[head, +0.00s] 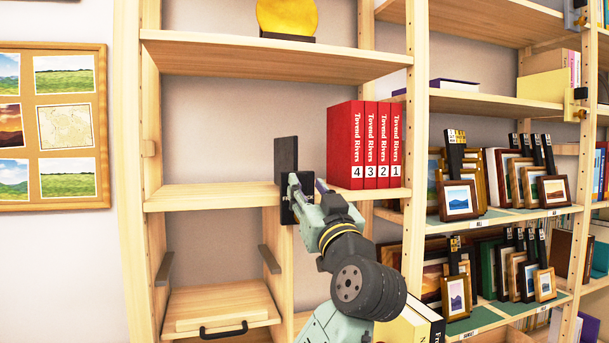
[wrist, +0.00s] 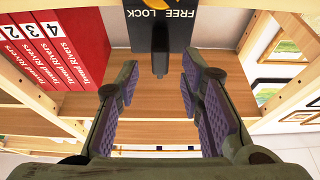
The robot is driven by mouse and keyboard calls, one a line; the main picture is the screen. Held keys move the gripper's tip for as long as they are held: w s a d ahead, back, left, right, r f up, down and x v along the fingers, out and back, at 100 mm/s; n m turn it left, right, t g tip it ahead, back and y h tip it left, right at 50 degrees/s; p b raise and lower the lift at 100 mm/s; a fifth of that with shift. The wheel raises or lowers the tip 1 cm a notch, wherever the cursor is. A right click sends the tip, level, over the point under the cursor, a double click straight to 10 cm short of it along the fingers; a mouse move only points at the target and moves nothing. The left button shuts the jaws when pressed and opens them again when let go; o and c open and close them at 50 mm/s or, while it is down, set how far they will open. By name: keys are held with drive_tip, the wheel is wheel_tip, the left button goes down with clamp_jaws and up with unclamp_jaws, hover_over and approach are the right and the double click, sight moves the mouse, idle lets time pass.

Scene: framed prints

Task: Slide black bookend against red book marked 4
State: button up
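The black bookend (head: 286,153) stands upright on the middle shelf, left of the red books and apart from them by a gap. In the wrist view its black face (wrist: 137,28) reads "FREE LOCK", and a dark stub sticks out from it toward me. The red book marked 4 (head: 344,150) is the leftmost of the red row and also shows in the wrist view (wrist: 18,72). My gripper (head: 296,184) is at the bookend's front. In the wrist view my gripper (wrist: 159,72) is open, its purple-padded fingers either side of the stub, with space visible on both sides.
Red books marked 3, 2 and 1 (head: 383,145) stand right of book 4, by the shelf post (head: 418,130). The shelf (head: 205,194) left of the bookend is bare. A gold disc (head: 287,17) stands on the shelf above. Framed prints (head: 460,202) fill the right bay.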

sight(287, 176)
drive_tip(key=shift+p+x, duration=0.3)
drive_tip(key=shift+x, duration=1.1)
drive_tip(key=shift+c, duration=0.2)
clamp_jaws()
